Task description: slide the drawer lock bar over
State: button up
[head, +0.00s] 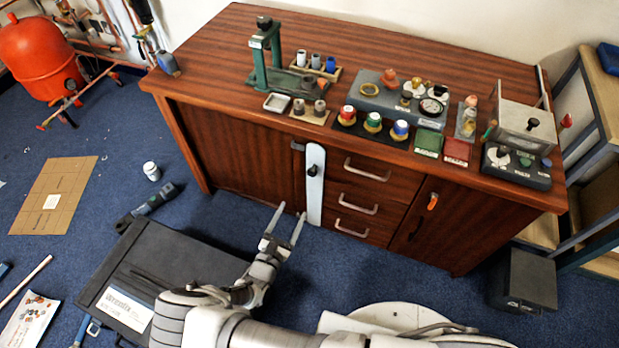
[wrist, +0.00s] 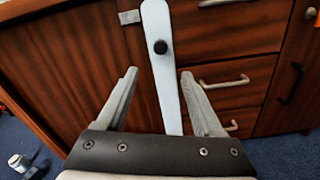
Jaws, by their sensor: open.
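The drawer lock bar (head: 315,190) is a tall pale blue-white plate with a dark knob (head: 312,171), upright on the cabinet front at the left edge of the drawers (head: 358,200). In the wrist view the bar (wrist: 168,80) and its black knob (wrist: 160,47) stand ahead, between the lines of my fingers. My gripper (head: 289,222) is open and empty, low in front of the cabinet near the bar's lower end. In the wrist view my gripper (wrist: 160,90) has a finger to each side of the bar's lower part. I cannot tell the exact gap to the bar.
A small grey bracket (head: 297,146) sits left of the bar's top. The cabinet top (head: 220,60) holds a press, several coloured pots and boxes. A dark case (head: 170,255) lies on the floor at left. A right door (head: 425,225) has an orange handle tag.

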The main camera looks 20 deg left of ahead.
aim_at(311, 175)
jog(key=w, duration=0.4)
jog(key=w+d+b, duration=0.1)
jog(key=w, duration=0.4)
jog(key=w+b, duration=0.1)
jog(key=w, duration=0.4)
jog(key=shift+w+d, duration=0.15)
grip_shut()
jog(key=shift+f, duration=0.1)
dwell(0.7)
